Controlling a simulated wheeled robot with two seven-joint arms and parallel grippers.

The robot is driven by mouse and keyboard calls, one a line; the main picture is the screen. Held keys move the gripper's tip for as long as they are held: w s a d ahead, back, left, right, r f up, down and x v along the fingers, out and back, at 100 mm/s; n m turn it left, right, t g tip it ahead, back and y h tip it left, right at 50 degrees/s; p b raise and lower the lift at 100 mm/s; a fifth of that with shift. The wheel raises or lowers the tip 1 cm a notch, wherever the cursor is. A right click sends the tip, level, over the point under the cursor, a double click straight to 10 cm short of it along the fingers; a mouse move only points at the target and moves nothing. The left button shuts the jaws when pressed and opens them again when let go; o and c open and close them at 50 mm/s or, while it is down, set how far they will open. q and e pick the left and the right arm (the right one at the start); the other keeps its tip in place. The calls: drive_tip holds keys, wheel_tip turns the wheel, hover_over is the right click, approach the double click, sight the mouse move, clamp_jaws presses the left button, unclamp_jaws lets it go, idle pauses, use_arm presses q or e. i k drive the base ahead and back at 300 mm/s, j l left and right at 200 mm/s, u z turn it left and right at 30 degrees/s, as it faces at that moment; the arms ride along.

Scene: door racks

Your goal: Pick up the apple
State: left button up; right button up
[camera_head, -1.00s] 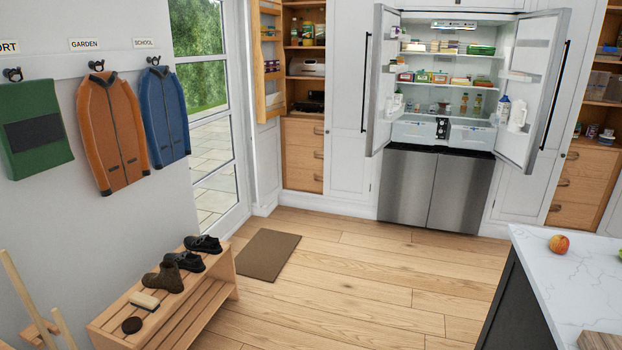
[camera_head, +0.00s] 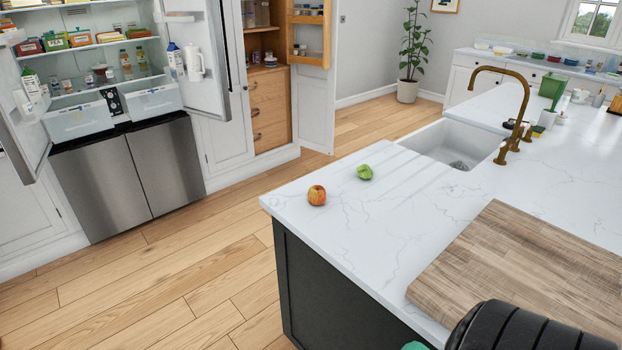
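A red and yellow apple (camera_head: 317,195) sits on the white marble top of the island counter (camera_head: 385,250), near its far left corner. A green, apple-sized item (camera_head: 364,172) lies a little behind it and to the right. Nothing touches the apple. Neither of my grippers shows in the head view.
A wooden cutting board (camera_head: 525,270) lies on the near right of the counter. A sink (camera_head: 455,143) with a brass faucet (camera_head: 510,110) is set in behind it. The fridge (camera_head: 130,170) stands open at left. The wooden floor (camera_head: 170,285) between fridge and island is clear.

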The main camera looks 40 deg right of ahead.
sight(316, 194)
drive_tip(key=i+u, duration=0.15)
drive_tip(key=i, duration=0.7)
drive_tip(key=i+l+u, duration=0.2)
drive_tip(key=i, duration=0.6)
drive_tip(key=i+j+z, duration=0.15)
drive_tip(key=i+z, duration=0.15)
drive_tip(key=i, duration=0.2)
drive_tip(key=i+j+z, duration=0.3)
drive_tip(key=i, duration=0.2)
drive_tip(key=z, duration=1.85)
